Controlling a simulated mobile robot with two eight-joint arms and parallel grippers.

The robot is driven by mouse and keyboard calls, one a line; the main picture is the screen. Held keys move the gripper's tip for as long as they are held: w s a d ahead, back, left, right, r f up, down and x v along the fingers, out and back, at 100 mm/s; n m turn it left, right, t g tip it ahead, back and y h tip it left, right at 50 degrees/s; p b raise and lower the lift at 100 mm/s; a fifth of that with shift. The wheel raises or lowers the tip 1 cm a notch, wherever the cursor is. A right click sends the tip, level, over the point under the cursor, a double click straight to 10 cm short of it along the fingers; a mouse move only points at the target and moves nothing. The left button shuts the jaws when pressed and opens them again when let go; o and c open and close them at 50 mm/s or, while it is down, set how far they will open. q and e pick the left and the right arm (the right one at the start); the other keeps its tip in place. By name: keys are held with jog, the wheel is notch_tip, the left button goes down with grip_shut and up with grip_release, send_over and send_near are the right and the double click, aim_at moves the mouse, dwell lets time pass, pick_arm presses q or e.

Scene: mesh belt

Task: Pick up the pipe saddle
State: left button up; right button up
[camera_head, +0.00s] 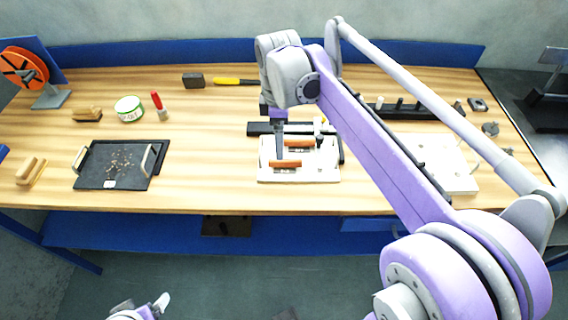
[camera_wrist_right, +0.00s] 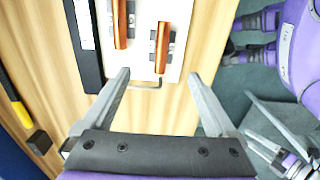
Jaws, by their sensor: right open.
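A white board (camera_head: 262,176) on the bench carries two copper-coloured pipes, one near its front edge (camera_head: 285,163) and one behind it. Both pipes also show in the right wrist view (camera_wrist_right: 161,47), with small plates beside them. A thin bent metal piece (camera_wrist_right: 146,86) lies at the board's edge in that view, between my fingers; it may be the pipe saddle, but I cannot tell for sure. My right gripper (camera_wrist_right: 158,76) is open and empty, with its fingers spread above the board edge. Part of my left gripper (camera_head: 145,306) shows low in the head view, away from the bench.
A dark tray (camera_head: 92,180), green-labelled tin (camera_head: 129,107), red-handled tool (camera_head: 157,102), brush (camera_head: 88,114) and yellow-handled hammer (camera_head: 232,81) lie to the left. A second white board (camera_head: 459,180) and small parts lie to the right. The front-middle bench strip is clear.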

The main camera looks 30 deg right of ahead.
aim_at(285, 164)
notch_tip(285, 164, down, 3)
jog(key=shift+r, duration=0.1)
jog(key=shift+a+f, duration=0.15)
jog(key=shift+f, duration=2.75)
grip_shut()
